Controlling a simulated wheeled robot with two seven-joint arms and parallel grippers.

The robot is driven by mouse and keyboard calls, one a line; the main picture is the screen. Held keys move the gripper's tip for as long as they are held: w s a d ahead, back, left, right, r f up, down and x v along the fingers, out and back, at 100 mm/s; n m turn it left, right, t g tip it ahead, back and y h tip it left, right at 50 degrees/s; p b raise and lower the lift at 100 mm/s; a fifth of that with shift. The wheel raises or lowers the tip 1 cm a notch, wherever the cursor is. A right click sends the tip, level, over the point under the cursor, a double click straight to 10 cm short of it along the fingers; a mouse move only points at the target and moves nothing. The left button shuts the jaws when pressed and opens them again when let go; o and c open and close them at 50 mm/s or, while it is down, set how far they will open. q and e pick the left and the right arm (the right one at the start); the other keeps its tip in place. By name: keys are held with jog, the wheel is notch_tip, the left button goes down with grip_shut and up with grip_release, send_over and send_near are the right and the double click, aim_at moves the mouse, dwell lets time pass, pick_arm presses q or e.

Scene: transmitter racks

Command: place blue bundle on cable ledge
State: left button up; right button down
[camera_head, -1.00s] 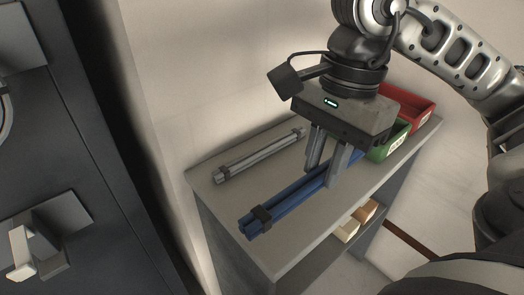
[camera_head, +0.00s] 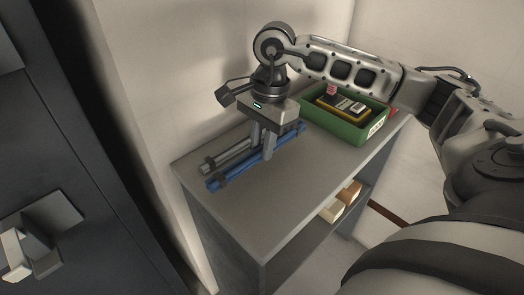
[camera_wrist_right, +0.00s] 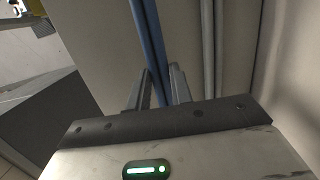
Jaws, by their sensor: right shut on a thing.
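The blue bundle (camera_head: 226,179) is a set of long blue rods or cables with a dark band near its left end. My right gripper (camera_head: 261,152) points down and is shut on the blue bundle, which also shows between its fingers in the right wrist view (camera_wrist_right: 150,38). The bundle lies level, over the back left of a grey cabinet top (camera_head: 270,200); I cannot tell whether it touches the top. A grey bundle (camera_head: 227,158) lies close beside it on the wall side, roughly parallel. I cannot tell which surface is the cable ledge. My left gripper is not in view.
A green bin (camera_head: 350,135) with a yellow and black device (camera_head: 342,108) stands at the right of the cabinet top, a red bin behind it. Small boxes (camera_head: 340,203) sit on the shelf below. A wall rises behind. A dark rack (camera_head: 75,150) stands at left.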

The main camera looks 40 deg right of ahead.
jog(key=shift+f, duration=1.55)
jog(key=shift+f, duration=0.1)
jog(key=shift+f+b, duration=0.2)
jog(key=shift+b, duration=0.1)
jog(key=c, duration=1.3)
grip_release()
jog(key=shift+r, duration=0.15)
jog(key=shift+o, duration=0.2)
